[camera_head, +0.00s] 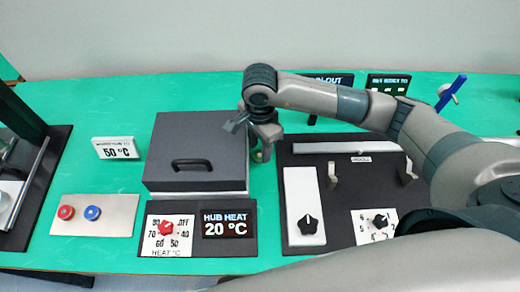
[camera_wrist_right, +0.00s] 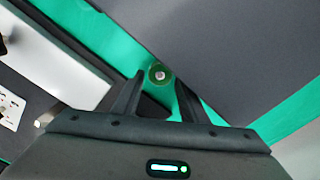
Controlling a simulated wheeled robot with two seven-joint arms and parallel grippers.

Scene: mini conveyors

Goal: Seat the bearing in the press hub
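My right gripper (camera_head: 262,155) points down just off the right side of the grey lidded box (camera_head: 198,139). In the right wrist view its two fingers (camera_wrist_right: 157,100) are apart. A small round piece with a pale centre and a greenish-yellow ring (camera_wrist_right: 160,73) shows between and just beyond the fingertips. I cannot tell whether it is the bearing or whether the fingers touch it. A dark press-like frame (camera_head: 20,118) stands at the far left, partly cut off; I cannot make out the hub. My left gripper is not in view.
A sign (camera_head: 114,149) reads 50 °C; the hub heat display (camera_head: 229,222) reads 20 °C. A heat dial (camera_head: 165,228) sits beside it. Red (camera_head: 66,212) and blue (camera_head: 92,213) buttons are at left. A dark conveyor panel (camera_head: 340,238) lies right, with a blue lever (camera_head: 452,92) behind.

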